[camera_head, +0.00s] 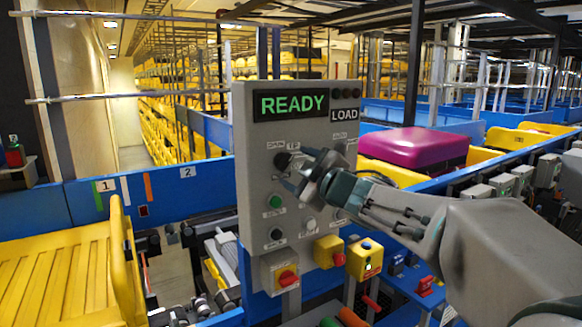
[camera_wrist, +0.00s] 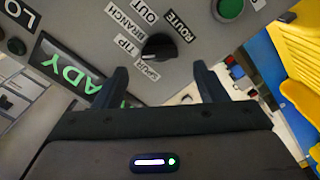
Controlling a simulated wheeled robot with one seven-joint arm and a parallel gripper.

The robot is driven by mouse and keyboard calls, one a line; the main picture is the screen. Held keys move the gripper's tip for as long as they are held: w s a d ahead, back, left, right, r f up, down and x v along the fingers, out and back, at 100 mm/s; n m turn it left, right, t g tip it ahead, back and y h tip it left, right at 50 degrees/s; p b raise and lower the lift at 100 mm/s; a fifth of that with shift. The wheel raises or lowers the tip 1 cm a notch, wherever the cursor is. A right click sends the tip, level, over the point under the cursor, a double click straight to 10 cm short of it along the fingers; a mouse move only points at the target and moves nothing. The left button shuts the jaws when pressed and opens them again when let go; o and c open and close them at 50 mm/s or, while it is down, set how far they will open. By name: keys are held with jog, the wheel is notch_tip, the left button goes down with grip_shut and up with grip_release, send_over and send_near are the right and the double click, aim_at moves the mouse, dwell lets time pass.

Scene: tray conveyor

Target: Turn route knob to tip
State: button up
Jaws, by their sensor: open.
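The route knob (camera_wrist: 159,47) is a round black knob on the grey control panel, in the upper middle of the wrist view. Labels ROUTE, OUT, BRANCH, TIP and SPUR surround it. A pale mark on the knob's lower left edge faces the TIP and SPUR side; which label it points to exactly is unclear. In the head view the knob (camera_head: 283,160) is partly hidden by my gripper (camera_head: 297,177), which is at the panel's upper left dial. In the wrist view my gripper (camera_wrist: 160,80) is open, its fingers spread below the knob, nothing between them.
The panel (camera_head: 249,135) has a green READY display (camera_head: 290,104), a green button (camera_head: 275,202) and other buttons below. A red knob on a yellow plate (camera_head: 287,277) and yellow boxes sit lower. A purple case (camera_head: 414,146) lies behind the panel, beside yellow trays.

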jog(key=v, duration=1)
jog(key=shift+w, duration=0.1)
jog(key=s+d+f+m+g+h, duration=0.3)
jog(key=s+d+f+m+h, duration=0.2)
jog(key=d+f+m+h, duration=0.8)
jog(key=s+a+f+m+g+y, duration=0.1)
jog(key=s+f+m+g, duration=0.1)
jog(key=s+f+g, duration=0.2)
jog(key=s+a+f+m+g+y, duration=0.1)
jog(key=s+f+g, duration=0.4)
jog(key=s+f, duration=0.6)
jog(key=shift+s+a+m+y, duration=0.3)
jog(key=shift+s+m+y, duration=0.15)
jog(key=shift+s, duration=0.8)
